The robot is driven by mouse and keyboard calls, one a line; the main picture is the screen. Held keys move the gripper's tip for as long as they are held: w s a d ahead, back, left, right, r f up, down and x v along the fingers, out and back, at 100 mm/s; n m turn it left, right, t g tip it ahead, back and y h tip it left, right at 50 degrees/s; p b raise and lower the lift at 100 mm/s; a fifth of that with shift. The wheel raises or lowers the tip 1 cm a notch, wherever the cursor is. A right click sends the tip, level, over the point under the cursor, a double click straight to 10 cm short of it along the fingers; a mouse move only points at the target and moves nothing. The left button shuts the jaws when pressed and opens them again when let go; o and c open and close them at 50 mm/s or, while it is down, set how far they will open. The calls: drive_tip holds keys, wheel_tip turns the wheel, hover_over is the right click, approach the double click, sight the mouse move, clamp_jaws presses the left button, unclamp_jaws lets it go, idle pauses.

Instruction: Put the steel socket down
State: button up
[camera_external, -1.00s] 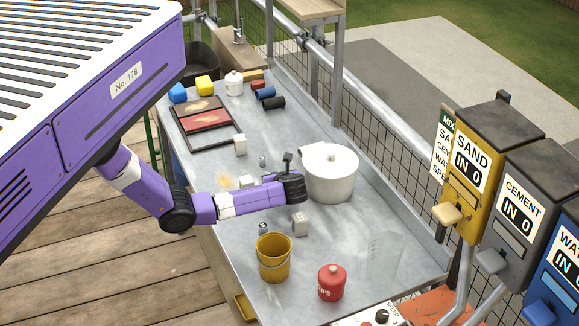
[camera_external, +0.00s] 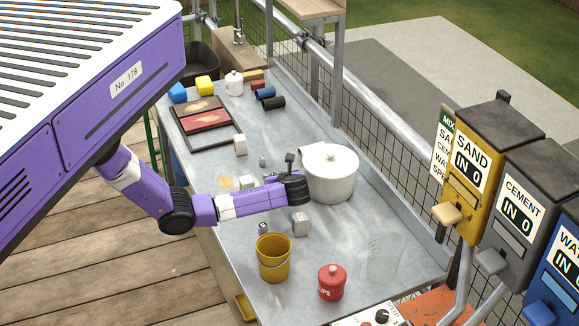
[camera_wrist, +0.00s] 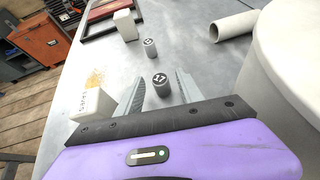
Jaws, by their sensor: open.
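A steel socket (camera_wrist: 161,87) with a dark top marked 17 stands upright on the metal bench in the wrist view. It is between the two fingers of my gripper (camera_wrist: 159,76), with a visible gap on each side. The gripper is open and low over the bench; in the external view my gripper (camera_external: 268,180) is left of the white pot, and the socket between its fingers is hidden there. A second steel socket (camera_wrist: 150,48) stands farther ahead, and it also shows in the external view (camera_external: 262,161). A third small socket (camera_external: 263,228) stands near the yellow bucket.
A labelled pale block (camera_wrist: 92,103) is close to the left finger. A white block (camera_wrist: 125,25) and a pale pipe (camera_wrist: 235,27) lie ahead. The white pot (camera_external: 330,178) stands close on the right. A yellow bucket (camera_external: 273,263) and red jar (camera_external: 332,284) are nearer.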

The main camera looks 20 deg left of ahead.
drive_tip(key=v, duration=0.9)
drive_tip(key=shift+s+d+r, duration=0.15)
drive_tip(key=shift+s, duration=0.15)
